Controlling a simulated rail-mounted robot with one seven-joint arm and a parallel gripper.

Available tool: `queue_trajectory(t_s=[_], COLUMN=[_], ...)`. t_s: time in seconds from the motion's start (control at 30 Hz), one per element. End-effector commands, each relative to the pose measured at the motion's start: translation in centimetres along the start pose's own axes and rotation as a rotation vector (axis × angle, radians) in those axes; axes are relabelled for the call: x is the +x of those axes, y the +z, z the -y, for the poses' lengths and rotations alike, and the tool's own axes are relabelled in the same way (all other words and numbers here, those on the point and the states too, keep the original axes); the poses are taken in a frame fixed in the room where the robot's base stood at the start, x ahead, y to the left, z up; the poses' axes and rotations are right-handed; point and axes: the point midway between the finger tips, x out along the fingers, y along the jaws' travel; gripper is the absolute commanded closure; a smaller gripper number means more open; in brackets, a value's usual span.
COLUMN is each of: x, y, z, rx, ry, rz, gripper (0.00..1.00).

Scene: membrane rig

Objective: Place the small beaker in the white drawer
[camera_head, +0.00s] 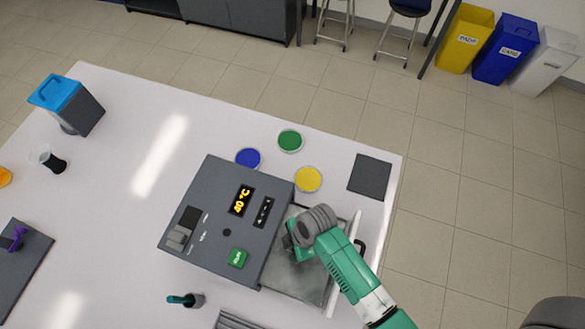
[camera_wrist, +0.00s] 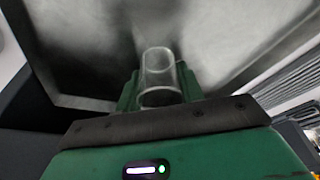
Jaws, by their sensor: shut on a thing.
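The small beaker (camera_wrist: 158,72) is clear and shows in the wrist view between the two green fingers of my gripper (camera_wrist: 158,90). The fingers are shut on it. In the head view my gripper (camera_head: 297,243) is over the grey interior of the open drawer (camera_head: 318,285), which extends from the right side of the grey device. The drawer has a white front edge and a dark handle. My wrist and arm cover part of the drawer, and the beaker cannot be made out in the head view. I cannot tell whether the beaker touches the drawer floor.
The grey device (camera_head: 215,215) with its lit temperature display stands left of the drawer. Blue (camera_head: 248,158), green (camera_head: 290,141) and yellow (camera_head: 308,179) dishes lie behind it. A dark square plate (camera_head: 370,176) lies near the table's right edge.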

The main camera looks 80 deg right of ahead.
Motion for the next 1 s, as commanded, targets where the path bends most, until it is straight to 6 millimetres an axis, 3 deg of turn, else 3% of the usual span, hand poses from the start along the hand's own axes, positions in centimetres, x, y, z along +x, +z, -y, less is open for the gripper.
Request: queue_trajectory(t_s=[0.23, 0.27, 0.37, 0.63, 0.73, 1.0], x=[0.3, 0.3, 0.2, 0.1, -0.8, -7.5], y=[0.1, 0.1, 0.1, 0.0, -0.1, -0.1], z=[0.0, 0.0, 0.0, 0.0, -0.1, -0.1], rx=[0.000, 0.000, 0.001, 0.001, 0.000, 0.000], ry=[-0.001, -0.001, 0.000, 0.000, 0.002, 0.003], rz=[0.000, 0.000, 0.000, 0.000, -0.001, 0.000], gripper=[0.84, 0.60, 0.41, 0.40, 0.40, 0.40])
